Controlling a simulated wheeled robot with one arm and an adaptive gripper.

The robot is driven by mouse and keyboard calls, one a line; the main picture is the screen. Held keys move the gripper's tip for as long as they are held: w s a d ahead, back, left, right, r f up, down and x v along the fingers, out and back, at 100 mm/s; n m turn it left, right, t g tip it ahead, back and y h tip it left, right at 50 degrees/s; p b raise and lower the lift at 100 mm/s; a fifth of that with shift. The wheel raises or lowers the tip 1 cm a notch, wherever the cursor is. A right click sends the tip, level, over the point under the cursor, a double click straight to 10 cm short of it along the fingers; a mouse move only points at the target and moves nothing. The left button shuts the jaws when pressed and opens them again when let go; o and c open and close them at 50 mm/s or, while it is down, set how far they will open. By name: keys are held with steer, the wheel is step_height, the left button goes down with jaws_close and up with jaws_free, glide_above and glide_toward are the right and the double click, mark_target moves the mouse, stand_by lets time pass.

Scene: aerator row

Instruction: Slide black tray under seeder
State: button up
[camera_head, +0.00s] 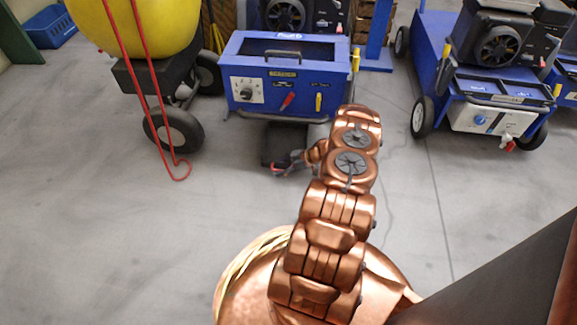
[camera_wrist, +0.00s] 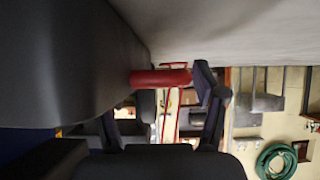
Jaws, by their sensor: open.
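My gripper (camera_head: 284,167) is open at the tray's near side, low to the floor, partly hidden by my copper arm. In the wrist view a large dark surface (camera_wrist: 65,60), seemingly the tray, fills the left. A red bar (camera_wrist: 160,78) sticks out from it towards the right finger; I cannot tell if they touch.
A blue machine cart (camera_head: 490,95) stands right. The near floor (camera_head: 100,240) is clear. A green hose (camera_wrist: 277,160) hangs in the wrist view.

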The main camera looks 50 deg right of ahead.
steer(key=shift+x, duration=1.2)
steer(key=shift+w+b, duration=0.1)
steer(key=shift+b, duration=0.2)
jaws_close()
